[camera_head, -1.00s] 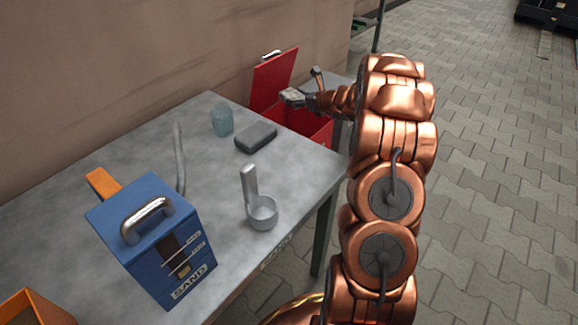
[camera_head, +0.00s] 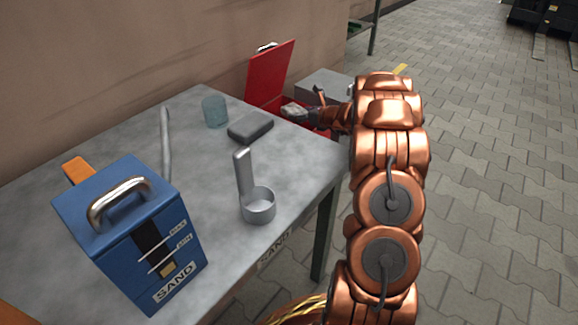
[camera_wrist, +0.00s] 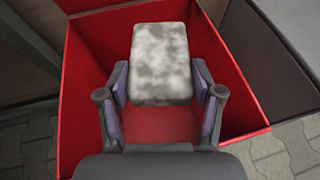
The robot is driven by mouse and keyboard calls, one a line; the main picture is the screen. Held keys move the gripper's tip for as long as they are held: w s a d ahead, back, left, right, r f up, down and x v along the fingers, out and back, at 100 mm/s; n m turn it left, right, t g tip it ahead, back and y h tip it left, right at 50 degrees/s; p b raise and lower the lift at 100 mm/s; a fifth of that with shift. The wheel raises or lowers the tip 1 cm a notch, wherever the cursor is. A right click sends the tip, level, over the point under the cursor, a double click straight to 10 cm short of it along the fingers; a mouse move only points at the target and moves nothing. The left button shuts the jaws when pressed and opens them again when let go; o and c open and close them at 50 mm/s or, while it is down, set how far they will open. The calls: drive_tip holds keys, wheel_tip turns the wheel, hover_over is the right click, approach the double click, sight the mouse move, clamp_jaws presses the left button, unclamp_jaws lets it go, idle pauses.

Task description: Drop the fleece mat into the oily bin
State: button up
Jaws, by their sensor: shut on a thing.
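The fleece mat (camera_wrist: 160,62), a pale block with grey blotches, is held between the two fingers of my gripper (camera_wrist: 160,95) in the wrist view. The red oily bin (camera_wrist: 85,75) lies below and around it, with its inner walls and floor showing. The mat is over the bin's opening; how high it is above the floor I cannot tell. In the head view the bin's raised red lid (camera_head: 270,77) stands beyond the table's far end, and my gripper (camera_head: 298,112) reaches over the bin, whose body is mostly hidden by my arm.
The grey table (camera_head: 200,180) holds a blue sand box (camera_head: 135,235), a metal scoop (camera_head: 257,205), a dark grey block (camera_head: 251,127), a bluish jar (camera_head: 215,111) and a grey bar (camera_head: 165,145). A grey box (camera_head: 325,84) stands behind the bin.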

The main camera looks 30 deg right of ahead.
drive_tip(key=shift+f, duration=0.1)
drive_tip(key=o, duration=1.2)
drive_tip(key=shift+s, duration=0.1)
drive_tip(key=v, duration=1.1)
drive_tip(key=shift+s, duration=0.35)
